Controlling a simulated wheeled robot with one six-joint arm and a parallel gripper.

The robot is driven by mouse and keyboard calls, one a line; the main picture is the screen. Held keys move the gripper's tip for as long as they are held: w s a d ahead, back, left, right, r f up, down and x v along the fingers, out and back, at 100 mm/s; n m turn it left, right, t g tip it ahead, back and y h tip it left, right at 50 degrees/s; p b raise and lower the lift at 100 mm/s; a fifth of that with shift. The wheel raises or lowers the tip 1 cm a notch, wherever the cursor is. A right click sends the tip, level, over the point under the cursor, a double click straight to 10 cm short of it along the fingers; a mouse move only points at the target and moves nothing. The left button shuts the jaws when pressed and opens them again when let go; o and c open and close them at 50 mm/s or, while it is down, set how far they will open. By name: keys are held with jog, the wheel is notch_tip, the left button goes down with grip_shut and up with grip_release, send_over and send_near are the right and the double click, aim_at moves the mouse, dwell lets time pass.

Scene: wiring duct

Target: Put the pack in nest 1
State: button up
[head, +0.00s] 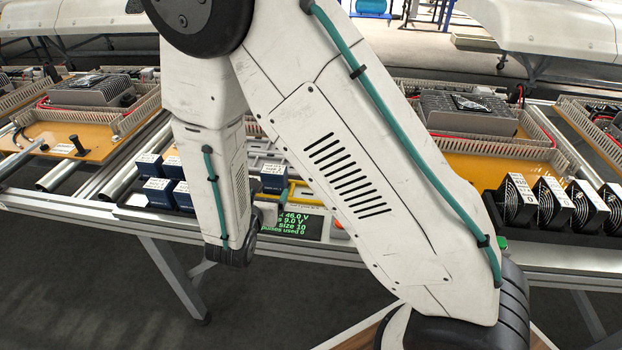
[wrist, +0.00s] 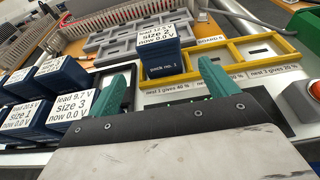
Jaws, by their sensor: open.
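My gripper (wrist: 166,72) shows in the wrist view with its two teal fingers spread and nothing held between them. A dark blue pack (wrist: 163,68) stands just beyond the fingertips, roughly midway between them. Its white top label reads about "lead 12.5 V, size 2, now 0.0 V". It stands upright at the left part of a yellow frame (wrist: 240,68); I cannot tell whether it is seated in it. Strips below the frame carry "nest" labels, partly too small to read surely. In the head view the pack (head: 273,181) shows between my arm links, which hide much of the frame.
Several other blue packs (wrist: 63,78) stand at left in the wrist view. A grey slotted rack (wrist: 112,46) lies behind. A red button (wrist: 312,90) is at right. In the head view, a green-lettered display (head: 290,223) and a row of black fans (head: 553,203) line the bench front.

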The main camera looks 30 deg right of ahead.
jog(key=s+d+r+m+g+h, duration=0.2)
jog(key=s+d+r+m+g, duration=0.3)
jog(key=d+r+m, duration=0.3)
jog(key=s+d+r+m+g+h, duration=0.1)
jog(key=s+d+r+m+g, duration=0.45)
jog(key=d+r+m, duration=0.2)
jog(key=s+a+r+m+y, duration=0.2)
jog(key=s+r+m+y, duration=0.2)
jog(key=s, duration=0.5)
jog(key=s+a+r+m+y, duration=0.3)
jog(key=s+r+m+y, duration=0.1)
jog(key=s+m+y, duration=0.3)
jog(key=shift+s+a+r+m+y, duration=0.15)
jog(key=shift+s+r+m+y, duration=0.2)
jog(key=shift+s+m, duration=0.8)
